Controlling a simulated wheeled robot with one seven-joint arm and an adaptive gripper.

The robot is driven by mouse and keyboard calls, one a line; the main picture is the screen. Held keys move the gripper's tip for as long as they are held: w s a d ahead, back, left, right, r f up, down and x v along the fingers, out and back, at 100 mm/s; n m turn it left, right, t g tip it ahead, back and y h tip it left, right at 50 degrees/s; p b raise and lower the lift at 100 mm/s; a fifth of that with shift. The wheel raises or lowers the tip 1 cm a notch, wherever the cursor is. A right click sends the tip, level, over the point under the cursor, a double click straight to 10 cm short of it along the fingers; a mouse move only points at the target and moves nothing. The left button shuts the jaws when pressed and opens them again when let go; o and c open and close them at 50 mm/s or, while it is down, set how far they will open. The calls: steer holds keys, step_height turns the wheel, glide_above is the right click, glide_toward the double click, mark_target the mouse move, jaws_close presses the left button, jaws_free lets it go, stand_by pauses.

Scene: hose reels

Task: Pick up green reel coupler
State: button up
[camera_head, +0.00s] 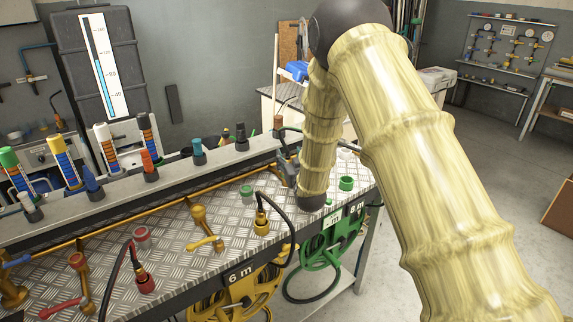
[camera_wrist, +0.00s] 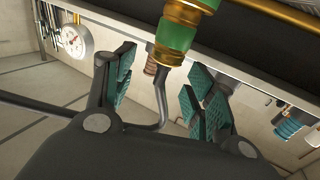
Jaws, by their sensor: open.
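In the wrist view, a coupler with green bands and brass-coloured rings (camera_wrist: 177,38) shows at the top centre, with a thin grey hose running down from it. My gripper (camera_wrist: 158,72) is open, its teal-padded fingers apart on either side of the lower end of the coupler and the hose. I cannot tell whether either pad touches it. In the head view, my arm hides most of the area around the gripper, and I cannot make out the coupler there.
The metal-topped bench (camera_head: 180,262) holds a yellow coupler (camera_head: 261,222), a red coupler (camera_head: 144,280) and a green cap (camera_head: 346,183). A yellow reel (camera_head: 235,300) hangs at its front. A round gauge (camera_wrist: 75,40) shows in the wrist view. Open floor lies right.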

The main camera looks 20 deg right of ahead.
steer(key=shift+w, duration=1.05)
steer(key=c, duration=1.2)
jaws_close()
steer(key=shift+r, duration=0.2)
